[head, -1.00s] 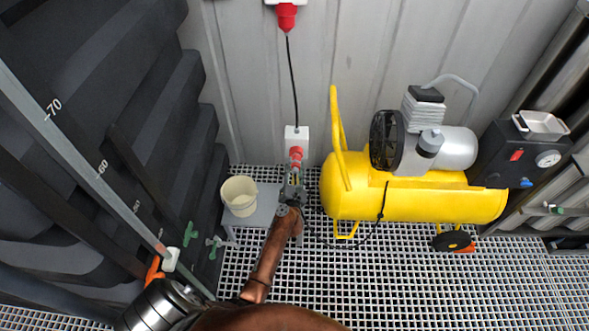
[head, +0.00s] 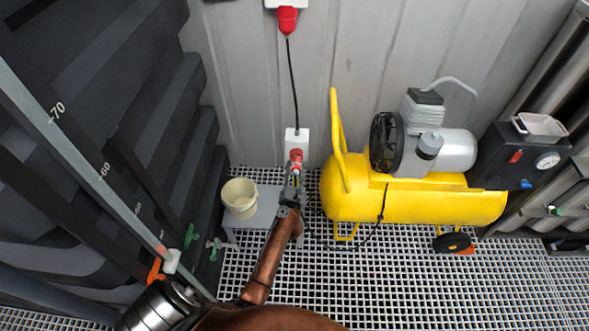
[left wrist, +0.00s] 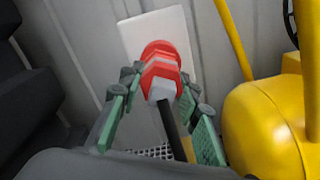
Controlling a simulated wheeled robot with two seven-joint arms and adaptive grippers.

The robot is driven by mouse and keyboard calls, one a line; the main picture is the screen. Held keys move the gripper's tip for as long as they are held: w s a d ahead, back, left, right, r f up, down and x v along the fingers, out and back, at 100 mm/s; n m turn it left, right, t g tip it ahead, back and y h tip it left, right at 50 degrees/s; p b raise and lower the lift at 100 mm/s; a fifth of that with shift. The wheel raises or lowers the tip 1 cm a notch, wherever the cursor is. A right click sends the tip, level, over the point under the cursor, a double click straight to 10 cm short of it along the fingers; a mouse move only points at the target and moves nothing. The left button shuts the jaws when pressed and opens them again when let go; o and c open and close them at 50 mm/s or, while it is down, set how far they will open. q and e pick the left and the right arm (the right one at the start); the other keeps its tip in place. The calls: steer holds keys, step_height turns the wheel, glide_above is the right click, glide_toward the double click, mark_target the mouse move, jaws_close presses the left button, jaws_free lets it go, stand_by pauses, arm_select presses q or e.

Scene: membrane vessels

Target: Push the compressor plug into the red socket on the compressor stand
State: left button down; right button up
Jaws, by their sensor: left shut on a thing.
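The red socket (head: 296,154) sits on a white box (head: 297,136) low on the grey wall. It also shows in the left wrist view as a red ring (left wrist: 158,48) on a white plate. The compressor plug (left wrist: 161,90), red and grey with a black cable, is lined up in front of the socket, its red front at the ring. I cannot tell how deep it sits. My left gripper (head: 294,182) is shut on the plug, with green-padded fingers (left wrist: 157,100) on either side of it. My right gripper is not in view.
The yellow compressor (head: 415,203) stands right of the socket, with its black cable hanging along the tank. A cream bucket (head: 240,197) stands on a small grey stand (head: 266,200) to the left. Dark stepped panels fill the left side.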

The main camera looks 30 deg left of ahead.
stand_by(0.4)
arm_select(q)
steer(key=shift+w+a, duration=0.25)
steer(key=shift+w, duration=0.15)
steer(key=c, duration=1.4)
jaws_free()
steer(key=shift+o, duration=0.2)
